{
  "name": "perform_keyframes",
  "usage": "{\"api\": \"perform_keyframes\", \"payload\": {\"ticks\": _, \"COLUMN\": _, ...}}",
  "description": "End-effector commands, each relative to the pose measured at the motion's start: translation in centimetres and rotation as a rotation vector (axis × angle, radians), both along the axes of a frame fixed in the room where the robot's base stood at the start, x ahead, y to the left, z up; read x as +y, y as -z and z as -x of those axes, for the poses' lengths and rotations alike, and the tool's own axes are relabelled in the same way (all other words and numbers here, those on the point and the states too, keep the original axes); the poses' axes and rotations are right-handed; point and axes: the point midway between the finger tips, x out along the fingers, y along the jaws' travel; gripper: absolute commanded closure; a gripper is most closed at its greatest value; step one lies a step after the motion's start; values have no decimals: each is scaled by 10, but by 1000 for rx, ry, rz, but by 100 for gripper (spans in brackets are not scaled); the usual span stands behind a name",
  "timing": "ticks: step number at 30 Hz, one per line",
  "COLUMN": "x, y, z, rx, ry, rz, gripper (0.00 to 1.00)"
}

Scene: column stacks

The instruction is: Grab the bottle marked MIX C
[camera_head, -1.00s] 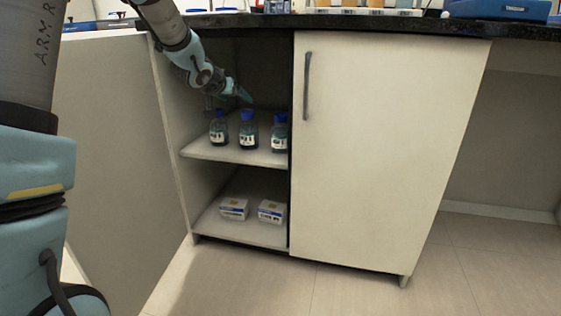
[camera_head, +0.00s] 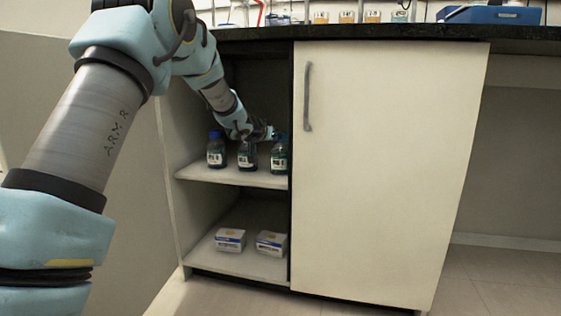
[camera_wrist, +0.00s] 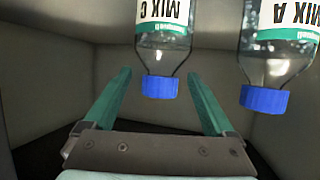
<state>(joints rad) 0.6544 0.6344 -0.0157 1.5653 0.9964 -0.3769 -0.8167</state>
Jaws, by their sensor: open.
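The MIX C bottle (camera_wrist: 163,50) hangs upside down in the wrist view, its blue cap nearest me and its label at the top edge. My gripper (camera_wrist: 160,76) is open, with one teal finger on each side of the cap in the picture and a gap on both sides. I cannot tell whether the fingertips reach around the bottle. In the head view my gripper (camera_head: 267,133) is inside the cupboard at the upper shelf, close to the right bottle (camera_head: 279,156). The labels are too small to read there.
The MIX A bottle (camera_wrist: 274,50) stands right of MIX C in the wrist view. In the head view a middle bottle (camera_head: 247,157) and left bottle (camera_head: 216,152) share the upper shelf (camera_head: 230,176). The closed door (camera_head: 380,170) is close on the right.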

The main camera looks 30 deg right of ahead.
Motion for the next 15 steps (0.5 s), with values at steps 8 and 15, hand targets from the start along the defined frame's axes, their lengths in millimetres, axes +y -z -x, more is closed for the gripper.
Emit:
{"api": "perform_keyframes", "payload": {"ticks": 8, "x": -29, "y": 18, "z": -19, "rx": 0, "ry": 1, "rz": 0, "gripper": 11}}
{"api": "perform_keyframes", "payload": {"ticks": 15, "x": -38, "y": 20, "z": -25, "rx": 0, "ry": -1, "rz": 0, "gripper": 11}}
